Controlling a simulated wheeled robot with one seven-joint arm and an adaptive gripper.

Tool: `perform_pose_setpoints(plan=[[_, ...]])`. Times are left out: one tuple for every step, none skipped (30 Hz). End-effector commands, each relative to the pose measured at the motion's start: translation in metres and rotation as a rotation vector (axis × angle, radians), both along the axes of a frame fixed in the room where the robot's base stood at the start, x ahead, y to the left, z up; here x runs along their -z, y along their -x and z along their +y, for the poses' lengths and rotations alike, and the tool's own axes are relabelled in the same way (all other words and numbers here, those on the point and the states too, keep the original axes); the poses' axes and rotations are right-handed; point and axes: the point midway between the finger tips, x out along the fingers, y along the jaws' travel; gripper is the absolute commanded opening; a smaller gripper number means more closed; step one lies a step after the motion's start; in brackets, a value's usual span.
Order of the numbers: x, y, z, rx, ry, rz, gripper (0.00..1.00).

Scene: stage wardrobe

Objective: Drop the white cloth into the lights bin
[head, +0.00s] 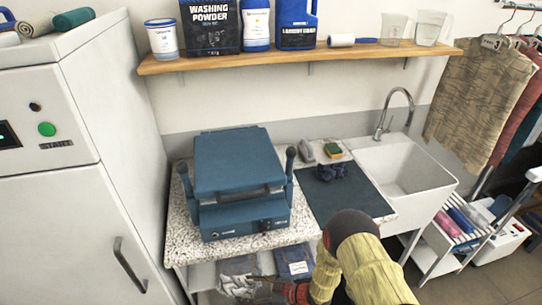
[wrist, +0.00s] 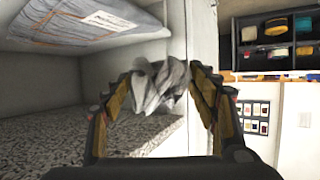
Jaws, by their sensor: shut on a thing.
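My gripper (head: 262,288) is low at the front edge of the counter in the head view. It is shut on a crumpled white cloth (head: 237,287), which hangs at its left end. In the wrist view the cloth (wrist: 150,88) is pinched between the two fingers of the gripper (wrist: 166,92). Below the counter are a grey container (head: 238,264) and a dark blue container (head: 293,262) with a pale label. The labels are too small to read, so I cannot tell which is the lights bin. The cloth appears in front of the grey one; whether they touch is unclear.
A blue press (head: 240,170) stands on the speckled counter (head: 185,238). A dark mat (head: 345,197) with a dark bunched cloth (head: 330,171) lies between it and the sink (head: 410,170). A white cabinet (head: 80,180) closes off the left. A slatted rack (head: 455,225) stands right.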

Motion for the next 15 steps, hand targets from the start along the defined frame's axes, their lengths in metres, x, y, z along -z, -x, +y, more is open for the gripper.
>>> perform_pose_setpoints(plan=[[0.004,0.000,0.000,0.000,0.000,0.001,0.46],[0.006,0.000,0.000,0.000,0.000,0.001,0.46],[0.010,0.000,0.000,0.000,0.000,0.001,0.46],[0.012,0.000,0.000,0.000,0.000,0.001,0.46],[0.015,0.000,0.000,0.000,0.000,0.001,0.46],[0.020,0.000,0.000,0.000,0.000,0.001,0.46],[0.023,0.000,0.000,0.000,0.000,0.001,0.46],[0.027,0.001,0.000,0.001,-0.001,0.002,0.46],[0.032,0.001,0.000,0.001,-0.001,0.002,0.46],[0.035,0.001,0.000,0.001,-0.001,0.002,0.46],[0.039,0.001,0.000,0.001,-0.001,0.002,0.46],[0.043,0.000,0.000,0.001,-0.001,0.002,0.46],[0.047,0.000,0.000,0.000,0.000,0.001,0.46],[0.049,0.000,0.000,0.000,0.000,0.001,0.46],[0.053,0.000,0.000,0.000,0.000,0.001,0.46]])
